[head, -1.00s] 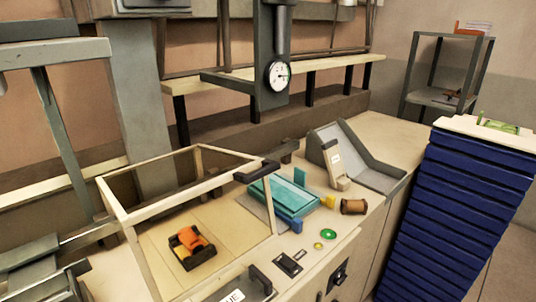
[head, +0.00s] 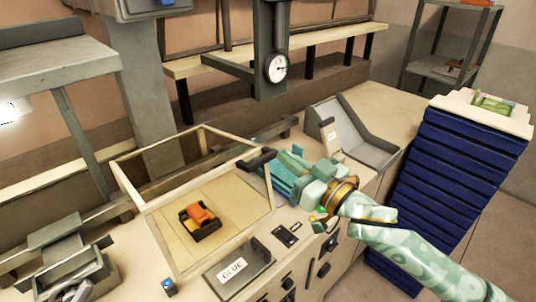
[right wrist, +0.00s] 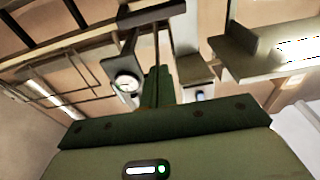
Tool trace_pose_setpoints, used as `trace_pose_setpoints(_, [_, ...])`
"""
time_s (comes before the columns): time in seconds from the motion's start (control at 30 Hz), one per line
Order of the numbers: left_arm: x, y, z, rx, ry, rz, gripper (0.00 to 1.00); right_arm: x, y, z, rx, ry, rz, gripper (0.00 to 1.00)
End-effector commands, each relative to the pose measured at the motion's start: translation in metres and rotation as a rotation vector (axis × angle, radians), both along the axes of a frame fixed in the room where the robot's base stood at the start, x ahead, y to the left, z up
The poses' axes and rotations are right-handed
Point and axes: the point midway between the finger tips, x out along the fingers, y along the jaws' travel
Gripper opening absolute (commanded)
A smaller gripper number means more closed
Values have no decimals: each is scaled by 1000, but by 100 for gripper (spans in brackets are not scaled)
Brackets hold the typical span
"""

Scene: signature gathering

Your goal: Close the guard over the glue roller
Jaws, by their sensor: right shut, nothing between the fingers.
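The guard (head: 165,208) is a cream-edged frame with clear sides at the middle left of the head view. A dark handle (head: 257,160) sits on its right upper corner. Inside its outline is an orange roller (head: 200,213) in a dark cradle. I cannot tell from the frames how far the guard is swung. My right gripper (head: 285,158) is shut and empty, just right of the handle and apparently apart from it. Its closed fingers also show in the right wrist view (right wrist: 157,86). My left gripper is not in view.
A dark tray labelled GLUE (head: 236,268) is at the bench front. A teal block (head: 279,183) is partly hidden by my right gripper. A grey sloped tray (head: 365,135) stands behind it. A tall blue stack (head: 455,160) is at the right. A dial gauge (head: 276,68) hangs above.

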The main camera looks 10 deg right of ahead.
Motion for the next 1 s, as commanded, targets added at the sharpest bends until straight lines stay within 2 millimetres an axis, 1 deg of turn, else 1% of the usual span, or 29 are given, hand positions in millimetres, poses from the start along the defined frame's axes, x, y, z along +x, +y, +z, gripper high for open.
trace_pose_setpoints(0.03, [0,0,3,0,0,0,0,9,6,4,2,-2,0,0])
trace_pose_setpoints(0.2, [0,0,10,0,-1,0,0,40,26,9,1,-3,0,0])
trace_pose_setpoints(0.37, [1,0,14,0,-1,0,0,66,45,13,-1,-3,0,0])
trace_pose_setpoints(0.4, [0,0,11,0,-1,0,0,63,42,-1,-3,3,-2,0])
trace_pose_setpoints(0.43, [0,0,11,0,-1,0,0,62,41,-7,-3,4,-2,0])
trace_pose_setpoints(0.6, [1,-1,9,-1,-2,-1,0,58,38,-24,-3,1,-1,0])
trace_pose_setpoints(0.73, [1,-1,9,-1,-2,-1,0,57,38,-30,-2,0,0,0])
trace_pose_setpoints(1.0, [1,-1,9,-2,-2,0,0,56,37,-30,-3,-1,0,0])
